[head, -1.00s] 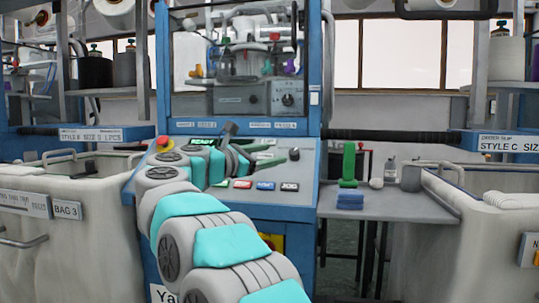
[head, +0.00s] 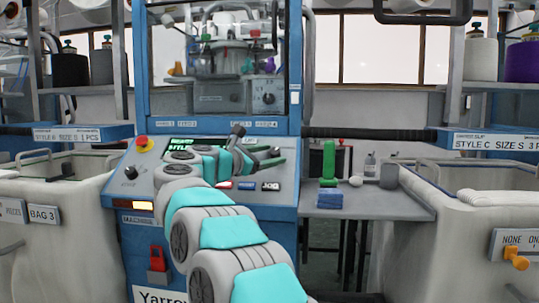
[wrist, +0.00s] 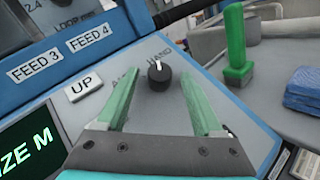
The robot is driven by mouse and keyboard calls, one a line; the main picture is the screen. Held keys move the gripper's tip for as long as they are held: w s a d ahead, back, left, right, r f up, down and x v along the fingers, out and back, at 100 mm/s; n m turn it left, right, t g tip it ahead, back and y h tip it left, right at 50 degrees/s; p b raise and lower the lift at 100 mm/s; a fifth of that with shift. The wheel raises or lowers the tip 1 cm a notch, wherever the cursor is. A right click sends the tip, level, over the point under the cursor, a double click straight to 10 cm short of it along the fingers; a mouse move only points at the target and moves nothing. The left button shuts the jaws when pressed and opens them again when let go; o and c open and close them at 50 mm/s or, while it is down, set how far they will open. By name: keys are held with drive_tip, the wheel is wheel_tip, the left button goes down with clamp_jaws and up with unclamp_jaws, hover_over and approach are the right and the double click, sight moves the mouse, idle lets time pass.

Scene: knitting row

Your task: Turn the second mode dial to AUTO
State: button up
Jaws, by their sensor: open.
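A second label beginning with A lies left of the dial, partly hidden by a finger. I cannot tell from the labels whether this is the second dial. My gripper (wrist: 162,82) is open, with one green finger on each side of the dial; I cannot tell whether they touch it.
Another black knob (head: 130,172) and a red button (head: 142,142) are on the panel's left. Right of the machine, a grey table (head: 385,204) holds a green post (head: 329,160) and a blue cloth stack (head: 330,198). White bins (head: 425,235) flank the machine.

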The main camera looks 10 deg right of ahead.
drive_tip(key=shift+c, duration=0.2)
clamp_jaws()
